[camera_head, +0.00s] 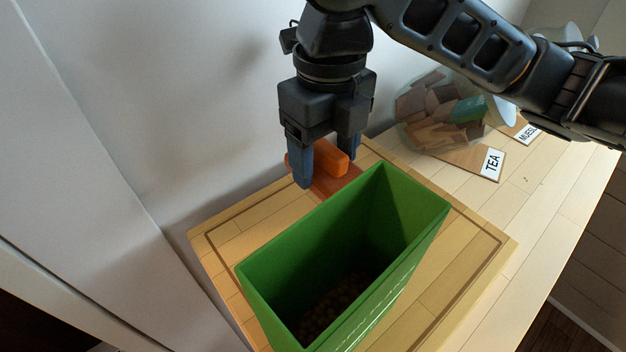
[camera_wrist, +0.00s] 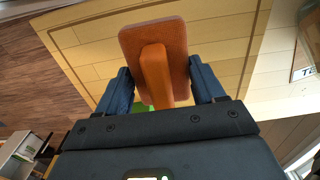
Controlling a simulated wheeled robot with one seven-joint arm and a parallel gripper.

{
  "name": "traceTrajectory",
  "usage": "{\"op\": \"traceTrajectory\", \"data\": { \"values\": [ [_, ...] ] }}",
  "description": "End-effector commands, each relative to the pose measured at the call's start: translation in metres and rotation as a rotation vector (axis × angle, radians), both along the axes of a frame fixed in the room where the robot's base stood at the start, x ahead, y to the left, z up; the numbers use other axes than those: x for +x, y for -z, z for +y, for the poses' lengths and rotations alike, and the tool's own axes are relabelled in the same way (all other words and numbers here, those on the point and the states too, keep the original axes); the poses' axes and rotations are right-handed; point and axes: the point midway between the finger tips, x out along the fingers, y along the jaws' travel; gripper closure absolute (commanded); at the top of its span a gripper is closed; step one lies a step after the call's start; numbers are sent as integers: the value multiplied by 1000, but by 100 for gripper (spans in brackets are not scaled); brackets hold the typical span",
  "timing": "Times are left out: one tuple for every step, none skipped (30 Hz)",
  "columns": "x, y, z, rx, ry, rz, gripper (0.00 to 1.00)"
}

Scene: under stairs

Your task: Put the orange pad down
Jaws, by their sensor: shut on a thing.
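The orange pad (camera_head: 336,183) is a flat reddish-orange slab with a brighter orange grip block on it. My gripper (camera_head: 328,165) is shut on it, with one dark blue finger on each side. In the head view it is just behind the far rim of the green container. In the wrist view the pad (camera_wrist: 128,50) shows its flat face and block between the fingers of my gripper (camera_wrist: 160,85). The fingers hide part of it in the head view. I cannot tell whether the pad touches the board below.
A tall open green container (camera_head: 412,198) with dark brown contents stands on a wooden board (camera_head: 232,222) with a grooved border. A pale wall (camera_head: 150,90) is close on the left.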

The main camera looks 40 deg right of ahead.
Motion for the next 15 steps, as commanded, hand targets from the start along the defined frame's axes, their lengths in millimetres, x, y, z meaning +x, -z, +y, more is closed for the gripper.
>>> {"op": "traceTrajectory", "data": {
  "values": [
    [1,3,7,1,-3,2,56],
    [1,5,10,1,-2,2,56],
    [2,7,13,1,-1,1,56],
    [2,8,14,0,0,1,56],
    [2,9,15,0,1,0,56],
    [2,11,16,0,2,1,56],
    [2,14,16,1,2,2,56],
    [2,17,16,1,3,2,56],
    [2,23,16,2,3,3,56],
    [2,28,16,2,3,4,56],
    [2,32,17,2,4,3,56],
    [2,38,17,3,3,4,56],
    [2,41,16,2,3,3,56],
    [2,44,16,2,3,3,56],
    [2,48,16,1,3,2,56]
  ]
}}
